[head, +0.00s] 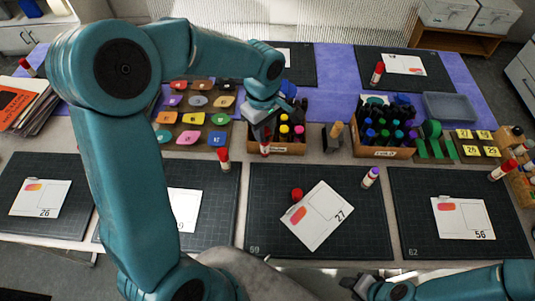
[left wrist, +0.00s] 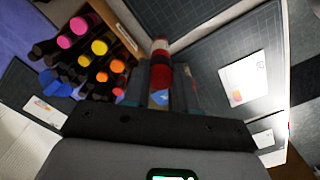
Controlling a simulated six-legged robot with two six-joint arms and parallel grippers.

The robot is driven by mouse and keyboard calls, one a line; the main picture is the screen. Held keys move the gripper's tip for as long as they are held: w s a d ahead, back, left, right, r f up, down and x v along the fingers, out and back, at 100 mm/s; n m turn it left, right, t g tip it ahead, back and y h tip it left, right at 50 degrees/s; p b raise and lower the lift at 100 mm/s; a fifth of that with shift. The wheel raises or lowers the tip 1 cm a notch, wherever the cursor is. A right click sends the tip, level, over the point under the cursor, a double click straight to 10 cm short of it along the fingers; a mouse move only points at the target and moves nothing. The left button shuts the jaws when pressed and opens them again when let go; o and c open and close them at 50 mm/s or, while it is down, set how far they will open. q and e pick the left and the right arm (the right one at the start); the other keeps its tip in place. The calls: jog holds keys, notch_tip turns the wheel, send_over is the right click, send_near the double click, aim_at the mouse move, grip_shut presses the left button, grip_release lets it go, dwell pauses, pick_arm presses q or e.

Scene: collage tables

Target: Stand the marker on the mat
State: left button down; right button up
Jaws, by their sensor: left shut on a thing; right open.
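My left gripper (head: 264,132) is shut on a red-and-white marker (head: 265,149), in front of the left bottle crate. My right gripper (head: 360,286) is open and empty at the lower edge, partly out of view.
Bottle crates (head: 385,153) stand behind the mats, with a wooden-handled tool (head: 335,133) between them. Another red-capped marker (head: 223,158) stands left of the middle mat. The right mat (head: 420,215) bears a card marked 56 (head: 463,218). My left arm hides part of the left mats.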

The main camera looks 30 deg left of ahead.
aim_at(265, 153)
pick_arm(q)
jog(key=f, duration=0.5)
jog(key=shift+s+d+f, duration=0.1)
jog(key=shift+s+f, duration=0.15)
jog(key=shift+f, duration=0.1)
jog(key=shift+w+f+p, duration=0.15)
jog(key=shift+f+p, duration=0.2)
jog(key=shift+f, duration=2.25)
jog(key=shift+f+b, duration=0.2)
jog(key=shift+b, duration=0.1)
jog(key=c, duration=0.9)
grip_release()
jog(key=shift+r+p, duration=0.4)
jog(key=shift+r, duration=0.05)
notch_tip(265, 153, up, 12)
jog(key=shift+f+b, duration=0.2)
jog(key=shift+b, duration=0.25)
